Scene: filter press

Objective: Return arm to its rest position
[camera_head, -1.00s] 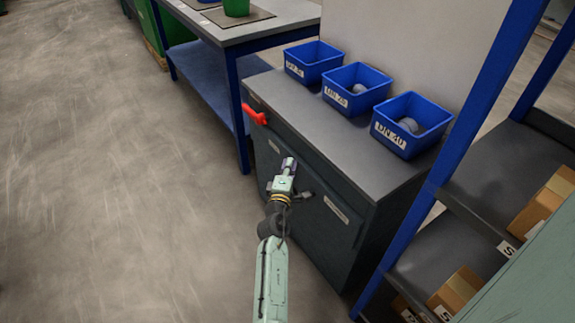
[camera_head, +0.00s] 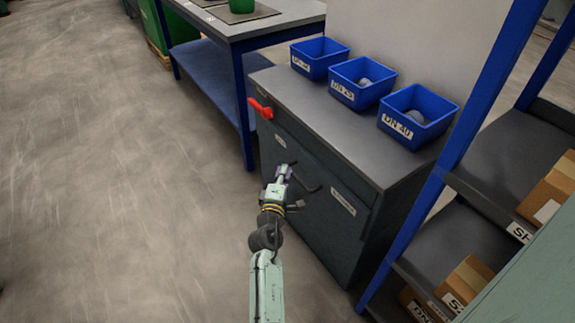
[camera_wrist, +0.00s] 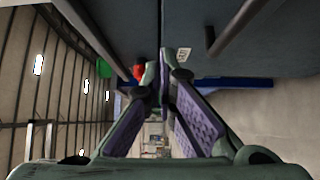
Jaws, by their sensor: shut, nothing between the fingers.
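My gripper (camera_head: 284,171) is in front of the dark grey cabinet (camera_head: 305,215) in the head view, with my pale green arm reaching up from the bottom edge. Its fingers are shut with nothing between them. In the wrist view, the purple-padded fingers (camera_wrist: 164,85) meet at their tips. The cabinet front (camera_wrist: 225,35) is close beside them there. I cannot tell whether the gripper touches the cabinet or its dark bar handles.
Three blue bins (camera_head: 417,115) stand on the cabinet top. A red handle (camera_head: 260,108) projects from its left front edge. A blue-framed shelf (camera_head: 450,235) with cardboard boxes is at right, a workbench (camera_head: 255,25) behind left. Open floor (camera_head: 110,180) lies left.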

